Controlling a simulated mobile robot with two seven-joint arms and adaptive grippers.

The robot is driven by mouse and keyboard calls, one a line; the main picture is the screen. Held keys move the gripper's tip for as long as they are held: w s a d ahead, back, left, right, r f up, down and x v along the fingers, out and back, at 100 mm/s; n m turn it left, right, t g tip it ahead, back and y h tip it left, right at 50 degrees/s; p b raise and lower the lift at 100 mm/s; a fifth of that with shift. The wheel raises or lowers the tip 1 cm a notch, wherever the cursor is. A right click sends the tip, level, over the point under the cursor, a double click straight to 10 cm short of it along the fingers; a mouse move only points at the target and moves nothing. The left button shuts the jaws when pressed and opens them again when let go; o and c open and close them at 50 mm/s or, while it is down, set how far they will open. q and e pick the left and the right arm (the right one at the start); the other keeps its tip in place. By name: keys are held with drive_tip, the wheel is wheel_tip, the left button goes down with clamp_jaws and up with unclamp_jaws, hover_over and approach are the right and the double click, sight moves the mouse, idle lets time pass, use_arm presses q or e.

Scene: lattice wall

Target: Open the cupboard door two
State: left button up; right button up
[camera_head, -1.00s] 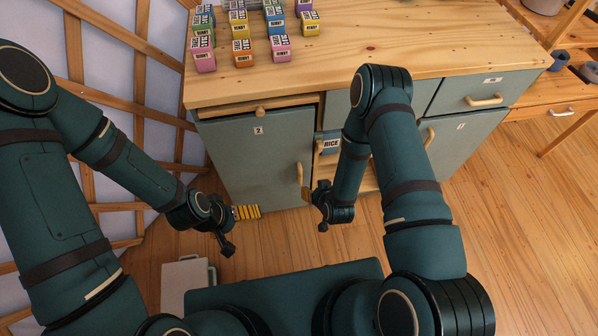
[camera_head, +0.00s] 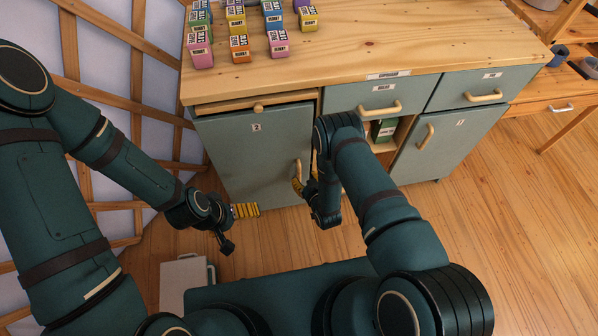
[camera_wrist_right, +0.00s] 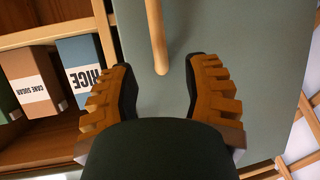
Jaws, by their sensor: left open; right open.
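The grey-green cupboard door marked 2 (camera_head: 250,155) is at the left of the cupboard and looks shut. Its upright wooden handle (camera_head: 297,171) is near the door's right edge. My right gripper (camera_head: 299,187) is at this handle, partly hidden by its own arm. In the right wrist view the handle (camera_wrist_right: 157,38) points down into the gap between the open fingers of my right gripper (camera_wrist_right: 159,78); I cannot tell whether they touch it. My left gripper (camera_head: 246,210) is open and empty, low in front of the door's lower part.
Several small labelled boxes (camera_head: 240,45) stand on the wooden top (camera_head: 380,45). Right of door two is an open shelf, with a box marked RICE (camera_wrist_right: 84,72) in the right wrist view. A lattice wall (camera_head: 150,105) stands close on the left.

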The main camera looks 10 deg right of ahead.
sight(300, 172)
drive_tip(key=b+x, duration=0.1)
drive_tip(key=x, duration=0.5)
drive_tip(key=shift+w+f, duration=0.1)
clamp_jaws()
